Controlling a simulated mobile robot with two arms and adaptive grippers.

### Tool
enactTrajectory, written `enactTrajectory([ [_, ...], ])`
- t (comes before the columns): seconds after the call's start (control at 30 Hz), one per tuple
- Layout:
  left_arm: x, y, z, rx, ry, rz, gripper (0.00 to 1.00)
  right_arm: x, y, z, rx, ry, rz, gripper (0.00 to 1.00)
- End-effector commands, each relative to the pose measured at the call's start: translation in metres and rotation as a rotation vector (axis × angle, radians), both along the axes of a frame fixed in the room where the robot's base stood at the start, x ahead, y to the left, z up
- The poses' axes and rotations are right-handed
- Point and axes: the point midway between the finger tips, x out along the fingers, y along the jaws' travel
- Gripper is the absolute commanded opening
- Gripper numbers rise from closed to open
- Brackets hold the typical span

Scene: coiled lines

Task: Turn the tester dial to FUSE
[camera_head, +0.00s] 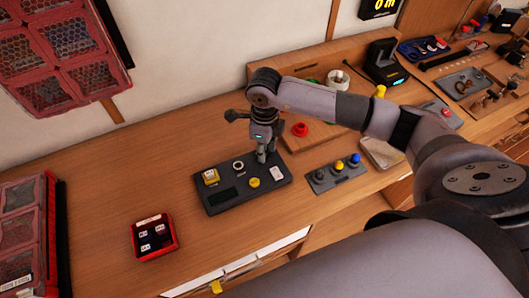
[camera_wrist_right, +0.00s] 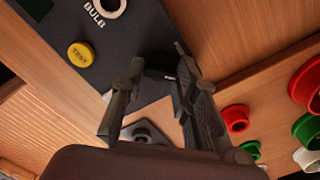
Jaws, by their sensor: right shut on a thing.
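The tester (camera_head: 222,207) is a dark flat panel on the bench, left of centre in the head view. It carries a white ring marked BULB (camera_head: 238,165), a yellow TEST button (camera_head: 254,183), a yellow block (camera_head: 210,177) and a small white part (camera_head: 277,173). My right gripper (camera_head: 264,154) points down at the panel's back right part. In the wrist view its fingers (camera_wrist_right: 160,85) stand around a dark part on the panel, which I take for the dial. The dial's pointer and the FUSE label are hidden or unreadable. My left gripper is not in view.
A block with coloured knobs (camera_head: 336,176) sits right of the tester. A red tray (camera_head: 154,250) with small dark pieces lies to the left. A wooden board with a red ring (camera_head: 299,129) is behind my right gripper.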

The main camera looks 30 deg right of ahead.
Motion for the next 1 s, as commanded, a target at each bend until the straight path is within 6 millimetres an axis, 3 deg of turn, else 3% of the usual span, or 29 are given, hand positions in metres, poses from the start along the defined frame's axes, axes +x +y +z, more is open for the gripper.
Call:
enactTrajectory([
  [0.03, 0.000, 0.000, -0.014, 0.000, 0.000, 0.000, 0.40, 0.002, -0.001, -0.006, -0.002, -0.005, 0.041, 0.00],
  [0.5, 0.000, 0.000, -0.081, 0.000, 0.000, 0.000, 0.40, 0.001, -0.001, -0.007, -0.003, -0.004, 0.480, 0.00],
  [1.0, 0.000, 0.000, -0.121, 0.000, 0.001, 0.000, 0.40, 0.000, 0.000, -0.003, 0.000, -0.001, 0.777, 0.00],
])
